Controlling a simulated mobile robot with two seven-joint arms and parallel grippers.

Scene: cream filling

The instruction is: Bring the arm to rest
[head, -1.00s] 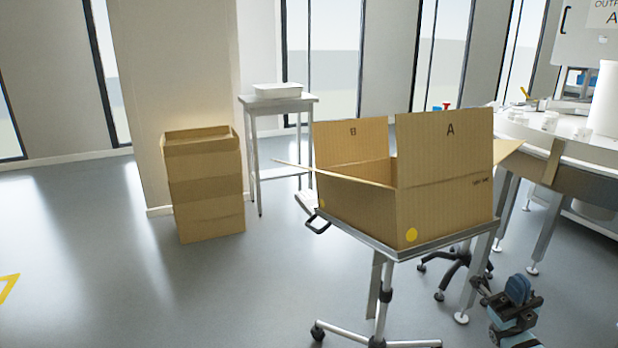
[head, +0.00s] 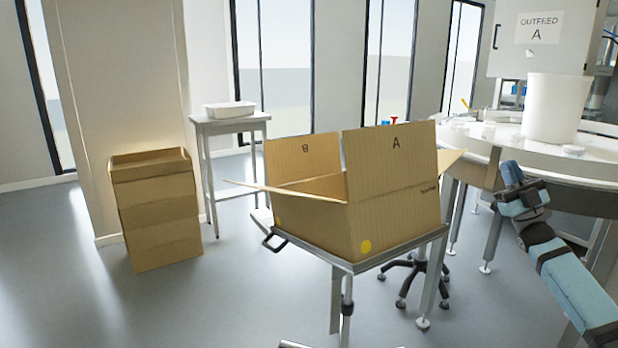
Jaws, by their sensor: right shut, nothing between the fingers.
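My right arm (head: 562,265) comes in from the lower right in the head view, with its blue links bent up toward the outfeed table. My right gripper (head: 510,172) is at its upper end, in front of the table's edge and to the right of the open box. It is shut and holds nothing. My left gripper is not in the head view.
The outfeed table (head: 600,170) carries a white bucket (head: 556,108). A tall carton (head: 158,215) and a side table with a white tray (head: 230,109) stand left. Floor at front left is clear.

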